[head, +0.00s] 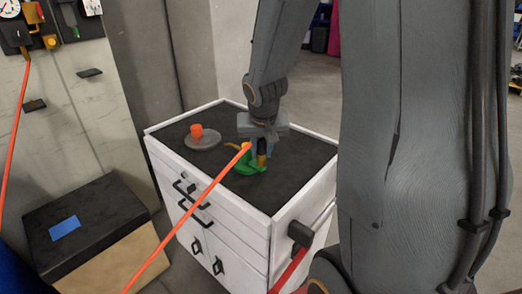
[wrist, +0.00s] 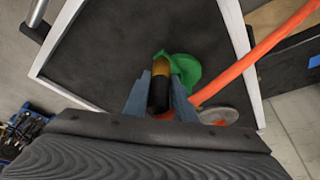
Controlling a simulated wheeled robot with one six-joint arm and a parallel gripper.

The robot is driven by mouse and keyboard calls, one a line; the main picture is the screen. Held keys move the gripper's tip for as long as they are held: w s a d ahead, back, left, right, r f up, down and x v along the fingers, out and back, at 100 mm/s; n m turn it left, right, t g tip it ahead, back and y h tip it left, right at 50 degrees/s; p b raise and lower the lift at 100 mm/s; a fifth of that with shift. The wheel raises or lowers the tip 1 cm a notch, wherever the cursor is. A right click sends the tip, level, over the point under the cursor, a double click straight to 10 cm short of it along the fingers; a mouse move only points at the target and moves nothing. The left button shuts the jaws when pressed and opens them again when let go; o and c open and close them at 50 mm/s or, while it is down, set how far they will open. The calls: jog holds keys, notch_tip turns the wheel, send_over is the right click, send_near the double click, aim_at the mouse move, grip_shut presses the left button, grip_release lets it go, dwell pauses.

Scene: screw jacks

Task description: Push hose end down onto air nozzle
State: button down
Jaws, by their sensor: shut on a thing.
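My gripper (head: 259,154) points down over the dark top of a white cabinet. In the wrist view its two blue-grey fingers (wrist: 161,98) are closed on the hose end (wrist: 160,84), a short cylinder, black near me and brass farther away. The orange hose (head: 192,200) rises from the lower left to my gripper; in the wrist view the hose (wrist: 262,50) passes behind the right finger. A green piece (head: 246,167), seemingly the air nozzle's body, lies below my fingers; it also shows in the wrist view (wrist: 188,69). Whether the hose end touches it is hidden.
A grey disc (head: 203,142) with an orange knob (head: 197,130) stands on the cabinet top (head: 300,167), left of my gripper. The top's right side is clear. A red-armed black handle (head: 300,235) sticks out at the cabinet's front right. A black-topped box (head: 95,205) stands left.

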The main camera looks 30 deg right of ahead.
aim_at(262, 143)
jog(key=shift+f, duration=0.2)
jog(key=c, duration=1.4)
grip_release()
jog(key=shift+v, duration=3.95)
jog(key=s+a+f+n+g, duration=0.1)
jog(key=s+a+f, duration=0.2)
jog(key=s, duration=0.1)
jog(key=s+a+f+n+g+y, duration=0.1)
jog(key=s+a+f+n, duration=0.1)
jog(key=s, duration=0.3)
jog(key=s+a+f+n+g, duration=0.1)
jog(key=s+a+f, duration=0.2)
jog(key=s+a, duration=0.1)
jog(key=shift+s+a+f+n+y, duration=0.15)
jog(key=shift+a+f+n+y, duration=0.15)
jog(key=shift+a+f+y, duration=0.15)
